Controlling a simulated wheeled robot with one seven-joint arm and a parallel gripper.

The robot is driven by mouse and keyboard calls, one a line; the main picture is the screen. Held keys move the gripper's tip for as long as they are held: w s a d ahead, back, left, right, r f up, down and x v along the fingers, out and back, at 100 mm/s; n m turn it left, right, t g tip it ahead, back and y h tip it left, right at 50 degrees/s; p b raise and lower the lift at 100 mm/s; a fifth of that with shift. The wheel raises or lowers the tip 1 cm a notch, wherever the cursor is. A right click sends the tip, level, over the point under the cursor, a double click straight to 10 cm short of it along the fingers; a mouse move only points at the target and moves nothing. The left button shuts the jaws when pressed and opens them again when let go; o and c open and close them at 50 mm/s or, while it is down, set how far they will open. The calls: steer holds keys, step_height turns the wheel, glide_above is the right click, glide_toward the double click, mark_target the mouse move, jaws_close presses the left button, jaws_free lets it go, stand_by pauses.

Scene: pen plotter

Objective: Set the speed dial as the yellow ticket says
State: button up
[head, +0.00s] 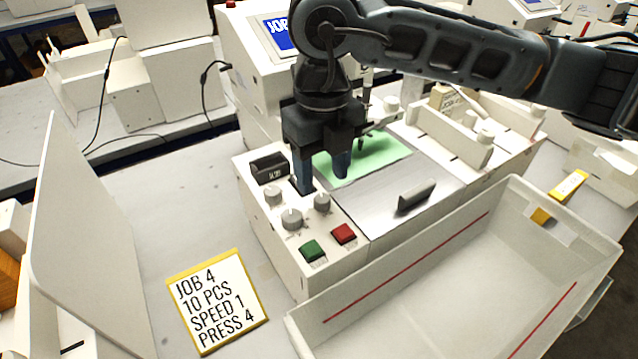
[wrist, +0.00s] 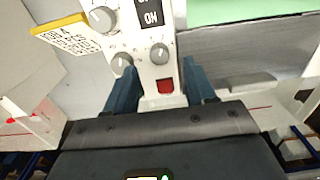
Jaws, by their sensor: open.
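The yellow-edged ticket (head: 217,300) lies on the table and reads JOB 4, 10 PCS, SPEED 1, PRESS 4. It also shows in the wrist view (wrist: 68,35). The plotter's control panel has three grey dials: one at the back left (head: 272,195), a larger one in front (head: 291,219), and one on the right (head: 322,202). Their labels are too small to read, so I cannot tell which is the speed dial. My gripper (head: 322,178) is open and empty over the panel's back part. In the wrist view its fingers (wrist: 160,82) stand apart, with a dial ahead between them.
A green button (head: 313,250) and a red button (head: 344,233) sit at the panel's front. A black switch block (head: 268,167) is beside my gripper. A large white bin (head: 420,300) stands in front, and a green sheet (head: 365,158) lies on the plotter bed.

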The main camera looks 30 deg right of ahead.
mark_target(322, 198)
steer(key=shift+f+p, duration=0.35)
steer(key=shift+f, duration=2)
jaws_close()
